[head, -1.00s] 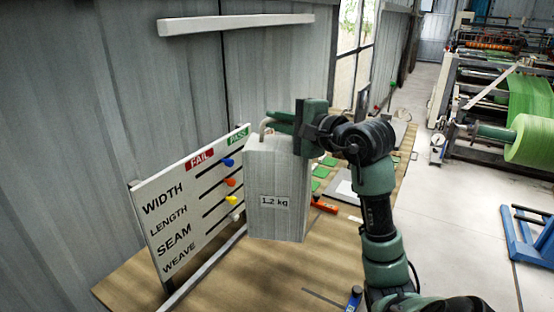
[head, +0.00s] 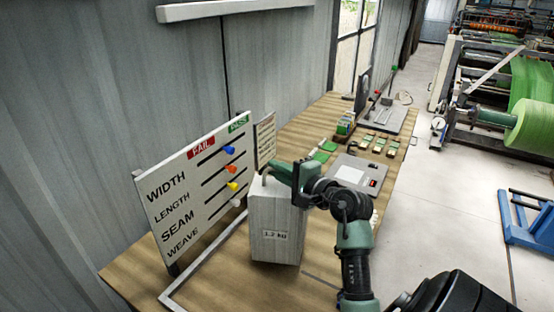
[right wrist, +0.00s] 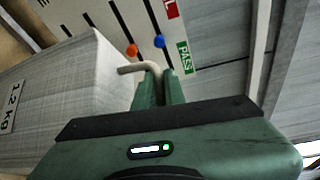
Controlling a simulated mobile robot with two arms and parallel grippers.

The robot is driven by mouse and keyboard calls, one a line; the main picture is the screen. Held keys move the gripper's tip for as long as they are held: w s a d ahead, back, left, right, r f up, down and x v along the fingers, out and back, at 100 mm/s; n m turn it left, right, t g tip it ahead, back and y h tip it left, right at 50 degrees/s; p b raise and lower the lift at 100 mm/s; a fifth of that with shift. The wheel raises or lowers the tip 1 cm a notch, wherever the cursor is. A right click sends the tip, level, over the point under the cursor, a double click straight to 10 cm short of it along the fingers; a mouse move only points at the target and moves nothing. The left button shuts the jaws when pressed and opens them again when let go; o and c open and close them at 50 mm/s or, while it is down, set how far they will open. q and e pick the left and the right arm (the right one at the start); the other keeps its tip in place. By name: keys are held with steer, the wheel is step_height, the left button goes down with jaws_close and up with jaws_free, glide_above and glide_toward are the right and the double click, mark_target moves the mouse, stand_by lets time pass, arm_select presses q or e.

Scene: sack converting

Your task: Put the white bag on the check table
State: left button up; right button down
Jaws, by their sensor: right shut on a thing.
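The white bag (head: 276,222) is a pale, box-shaped sack with a "1.2 kg" label and a bent handle on top. My right gripper (head: 274,173) is shut on that handle at the top of the bag. In the right wrist view the fingers (right wrist: 159,85) close around the handle, with the bag (right wrist: 75,85) to their left. The bag hangs upright over the wooden check table (head: 130,275), or stands on it; I cannot tell whether its base touches. My left gripper is not in view.
A board (head: 195,190) with FAIL/PASS labels and coloured knobs stands left of the bag. A grey scale-like device (head: 352,172), green pieces (head: 320,154) and small samples (head: 378,143) lie behind on the table.

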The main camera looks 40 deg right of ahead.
mark_target(277, 187)
step_height(277, 187, down, 3)
steer(key=shift+r, duration=0.15)
steer(key=shift+f, duration=0.25)
steer(key=c, duration=1.5)
jaws_free()
steer(key=shift+f, duration=0.15)
steer(key=shift+c, duration=0.2)
steer(key=shift+o, duration=0.3)
steer(key=shift+s+a, duration=0.1)
